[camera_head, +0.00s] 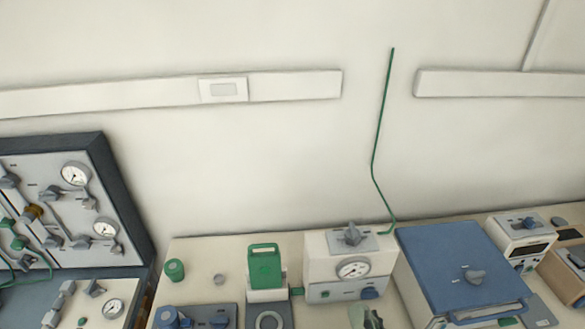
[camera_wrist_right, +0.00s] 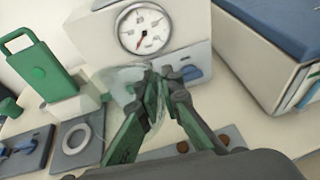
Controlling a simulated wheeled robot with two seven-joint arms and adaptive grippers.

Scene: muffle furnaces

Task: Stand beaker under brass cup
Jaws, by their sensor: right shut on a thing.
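My right gripper (camera_wrist_right: 163,78) is shut on a clear glass vessel (camera_wrist_right: 120,80), which looks like the beaker, in the right wrist view. The glass is faint against the background, and the fingers cover part of it. It is held in front of the white unit with a round dial (camera_wrist_right: 145,30). In the head view only the top of my right gripper (camera_head: 371,319) shows at the bottom edge, below the same unit (camera_head: 318,269). My left gripper is not in view.
A green-handled device (camera_head: 265,267) stands left of the dial unit, with a grey plate bearing a pale ring (camera_wrist_right: 80,142) before it. A blue-lidded box (camera_head: 450,262) stands close on the right. A gauge panel (camera_head: 70,205) is at far left. A green rod (camera_head: 379,130) rises behind.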

